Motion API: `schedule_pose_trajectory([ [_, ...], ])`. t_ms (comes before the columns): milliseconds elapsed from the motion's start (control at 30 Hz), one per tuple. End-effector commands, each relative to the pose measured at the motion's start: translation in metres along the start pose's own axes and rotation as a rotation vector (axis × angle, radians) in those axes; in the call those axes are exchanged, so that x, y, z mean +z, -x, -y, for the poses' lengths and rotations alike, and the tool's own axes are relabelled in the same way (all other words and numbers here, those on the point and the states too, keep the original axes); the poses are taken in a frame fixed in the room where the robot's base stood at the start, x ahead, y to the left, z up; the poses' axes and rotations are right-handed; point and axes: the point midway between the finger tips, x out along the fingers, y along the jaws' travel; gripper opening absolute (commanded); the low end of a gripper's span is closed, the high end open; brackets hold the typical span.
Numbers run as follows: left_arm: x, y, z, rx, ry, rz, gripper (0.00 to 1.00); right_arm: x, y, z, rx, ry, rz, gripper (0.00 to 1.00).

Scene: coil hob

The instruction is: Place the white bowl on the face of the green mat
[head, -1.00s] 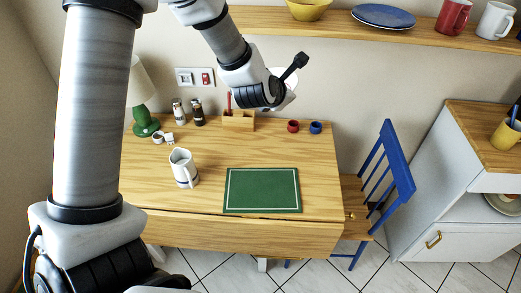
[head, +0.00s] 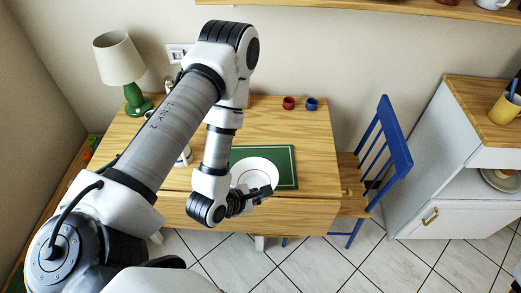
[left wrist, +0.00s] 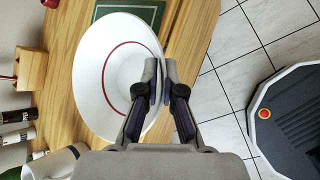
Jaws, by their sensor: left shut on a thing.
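The white bowl (head: 254,170), with a red ring inside, is over the front left part of the green mat (head: 287,180) in the head view. My left gripper (head: 262,191) is shut on the bowl's near rim. The left wrist view shows both fingers (left wrist: 159,82) pinching the rim of the bowl (left wrist: 92,70), with part of the mat (left wrist: 135,10) beyond it. The bowl hides much of the mat; I cannot tell whether the two touch. My right gripper is not in view.
The wooden table (head: 310,140) is clear right of the mat. A red cup (head: 289,103) and a blue cup (head: 312,104) stand behind. A lamp (head: 122,65) stands back left. A white jug (left wrist: 55,163) is partly visible in the wrist view. A blue chair (head: 385,150) is at right.

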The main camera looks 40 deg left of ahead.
Motion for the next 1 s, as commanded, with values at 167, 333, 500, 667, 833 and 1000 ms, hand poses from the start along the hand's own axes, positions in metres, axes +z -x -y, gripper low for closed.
schedule_pose_trajectory([
  [167,-0.01,-0.037,-0.029,0.011,0.004,0.007,0.0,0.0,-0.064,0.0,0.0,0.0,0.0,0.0],
  [333,-0.011,-0.052,-0.05,0.01,0.003,0.007,0.0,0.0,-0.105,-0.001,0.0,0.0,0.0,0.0],
  [500,-0.008,-0.061,-0.071,0.004,0.002,0.007,0.0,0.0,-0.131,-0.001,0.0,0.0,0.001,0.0],
  [667,-0.008,-0.071,-0.089,-0.001,0.0,0.0,0.0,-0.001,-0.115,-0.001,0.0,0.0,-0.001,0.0],
  [833,-0.025,-0.091,-0.076,-0.003,-0.002,-0.002,0.0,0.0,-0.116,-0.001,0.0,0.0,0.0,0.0],
  [1000,-0.027,-0.095,-0.074,-0.001,0.0,0.001,0.0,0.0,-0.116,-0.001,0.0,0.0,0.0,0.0],
])
